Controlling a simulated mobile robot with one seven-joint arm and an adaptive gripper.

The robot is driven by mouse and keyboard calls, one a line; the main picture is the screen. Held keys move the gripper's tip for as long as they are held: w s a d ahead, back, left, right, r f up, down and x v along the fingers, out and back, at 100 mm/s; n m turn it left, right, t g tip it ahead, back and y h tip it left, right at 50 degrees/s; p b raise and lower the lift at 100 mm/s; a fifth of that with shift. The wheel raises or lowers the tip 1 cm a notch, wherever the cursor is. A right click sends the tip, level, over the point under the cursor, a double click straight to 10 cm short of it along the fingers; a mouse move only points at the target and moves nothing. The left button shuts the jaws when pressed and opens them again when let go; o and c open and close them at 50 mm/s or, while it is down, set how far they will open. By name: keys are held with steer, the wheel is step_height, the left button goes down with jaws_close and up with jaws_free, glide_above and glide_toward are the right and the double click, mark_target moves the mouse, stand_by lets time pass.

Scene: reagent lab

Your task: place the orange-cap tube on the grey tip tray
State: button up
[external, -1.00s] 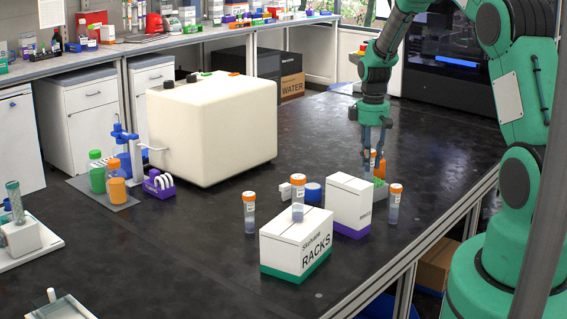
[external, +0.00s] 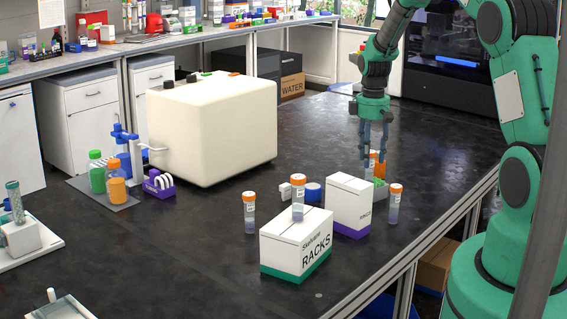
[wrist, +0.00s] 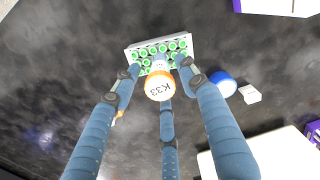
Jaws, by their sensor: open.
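The orange-cap tube (wrist: 160,86), its cap marked K33, shows from above in the wrist view. Its lower end appears to be over the grey tip tray (wrist: 187,38), whose round tips are green. In the external view the tube (external: 373,158) shows between my fingers, and the tray's green tips (external: 379,182) are partly hidden by a white box. My gripper (external: 374,155) is open, pointing down above the tray. In the wrist view its fingers (wrist: 159,75) spread around the tube; I cannot tell whether any touches it.
Other orange-capped tubes stand nearby: one on the left (external: 249,213), one by the racks box (external: 297,212), and one on the right (external: 395,205). The racks box (external: 290,245) and a purple-based white box (external: 349,203) stand in front. A blue cap (wrist: 224,84) lies close.

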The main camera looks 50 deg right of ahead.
step_height(320, 180, up, 10)
steer(key=shift+r, duration=0.15)
stand_by(0.3)
stand_by(0.5)
steer(key=shift+a+r, duration=0.15)
steer(key=shift+r, duration=0.05)
steer(key=s+a+r+t, duration=0.1)
steer(key=s+a+r, duration=0.2)
steer(key=a+r, duration=0.55)
steer(key=s+a+r+m+t+h, duration=0.1)
steer(key=s+a+r, duration=0.2)
steer(key=a+r, duration=0.55)
steer(key=s+a+r+t, duration=0.1)
steer(key=s+a+r, duration=0.2)
steer(key=a+r, duration=0.6)
steer(key=s+a+r+m+t, duration=0.1)
steer(key=s+a, duration=0.8)
steer(key=s, duration=0.3)
steer(key=s+a+r+m+t+y, duration=0.1)
steer(key=s+a, duration=0.8)
steer(key=s, duration=0.2)
steer(key=shift+s+a+r+t, duration=0.3)
steer(key=shift+s+a, duration=0.05)
